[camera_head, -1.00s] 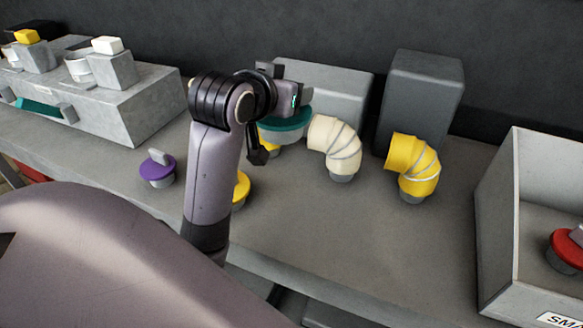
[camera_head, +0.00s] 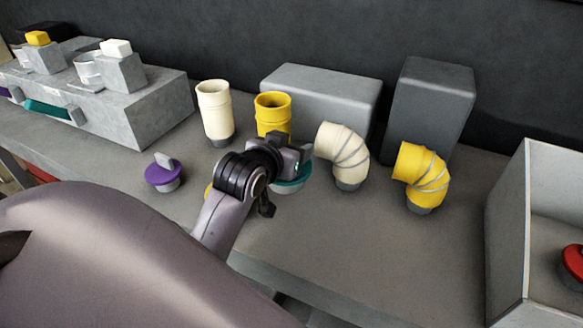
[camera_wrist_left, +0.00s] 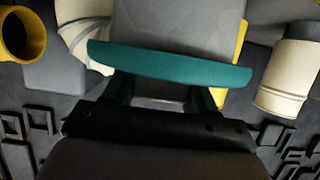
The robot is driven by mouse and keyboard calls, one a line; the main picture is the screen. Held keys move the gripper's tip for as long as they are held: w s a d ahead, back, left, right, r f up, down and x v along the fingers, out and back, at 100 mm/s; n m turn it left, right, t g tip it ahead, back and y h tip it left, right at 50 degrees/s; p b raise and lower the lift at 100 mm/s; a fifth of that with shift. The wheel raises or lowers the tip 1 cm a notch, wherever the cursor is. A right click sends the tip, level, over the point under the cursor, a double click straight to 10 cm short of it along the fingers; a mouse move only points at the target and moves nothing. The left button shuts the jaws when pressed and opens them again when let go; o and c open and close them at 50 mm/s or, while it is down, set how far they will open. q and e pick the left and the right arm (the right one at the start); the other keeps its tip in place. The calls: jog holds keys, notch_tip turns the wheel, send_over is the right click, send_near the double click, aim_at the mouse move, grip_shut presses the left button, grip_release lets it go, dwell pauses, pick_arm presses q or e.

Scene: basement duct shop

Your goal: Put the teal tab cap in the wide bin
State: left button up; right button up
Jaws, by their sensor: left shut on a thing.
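The teal tab cap (camera_head: 292,184) is held by my left gripper (camera_head: 294,158) in front of the grey blocks, to the left of the cream elbow. In the left wrist view, the teal cap (camera_wrist_left: 170,66) spans the space ahead of the two fingers (camera_wrist_left: 160,97), its rim seen nearly edge-on. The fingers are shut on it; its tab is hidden. I cannot tell its exact height above the bench. No bin that I can identify as the wide bin shows. My right gripper is not in view.
A grey-walled bin (camera_head: 510,225) holding a red cap (camera_head: 573,266) stands at right. A cream elbow (camera_head: 343,150), yellow elbow (camera_head: 422,175), cream pipe (camera_head: 214,108) and yellow pipe (camera_head: 272,112) stand nearby. A purple cap (camera_head: 164,175) sits left. The front middle bench is clear.

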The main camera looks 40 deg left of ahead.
pick_arm(q)
jog(key=shift+f, duration=2.85)
jog(key=o, duration=1.1)
jog(key=shift+f, duration=0.15)
